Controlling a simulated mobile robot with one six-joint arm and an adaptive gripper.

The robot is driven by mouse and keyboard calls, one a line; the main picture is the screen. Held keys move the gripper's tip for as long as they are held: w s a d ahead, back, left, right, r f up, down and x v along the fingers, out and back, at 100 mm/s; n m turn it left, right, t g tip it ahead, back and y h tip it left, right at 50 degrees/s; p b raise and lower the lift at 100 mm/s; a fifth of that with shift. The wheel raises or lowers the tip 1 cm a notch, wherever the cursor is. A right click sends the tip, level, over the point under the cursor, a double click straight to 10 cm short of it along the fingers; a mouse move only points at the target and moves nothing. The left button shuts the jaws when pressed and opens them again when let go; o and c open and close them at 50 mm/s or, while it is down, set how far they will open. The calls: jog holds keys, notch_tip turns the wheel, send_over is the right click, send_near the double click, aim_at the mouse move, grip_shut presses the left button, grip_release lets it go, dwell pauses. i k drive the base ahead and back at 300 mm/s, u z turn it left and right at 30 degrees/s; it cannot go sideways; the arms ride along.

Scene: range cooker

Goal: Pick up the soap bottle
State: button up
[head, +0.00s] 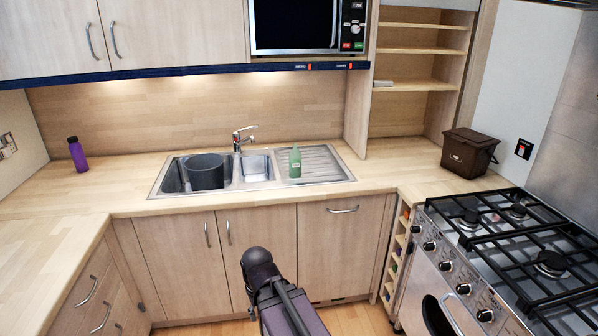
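A small green bottle (295,162), which looks like the soap bottle, stands upright on the ribbed drainer of the steel sink (330,165). It is on the drainer's left part, beside the small basin. A purple bottle (77,154) with a dark cap stands upright on the counter at the far left. A dark part of my arm shows at the bottom centre, in front of the lower cabinets and apart from both bottles. No gripper fingers show.
A grey pot (206,171) sits in the left basin, near the tap (243,138). A brown bin (468,152) stands on the right counter. The gas cooker (520,255) is at the right. A microwave (309,26) hangs above. Counter left of the sink is mostly clear.

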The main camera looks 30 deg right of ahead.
aim_at(294, 156)
jog(key=k, duration=0.65)
jog(key=u, duration=0.45)
jog(key=i, duration=1.2)
jog(key=z, duration=0.45)
jog(key=i, duration=0.8)
jog(key=z, duration=0.55)
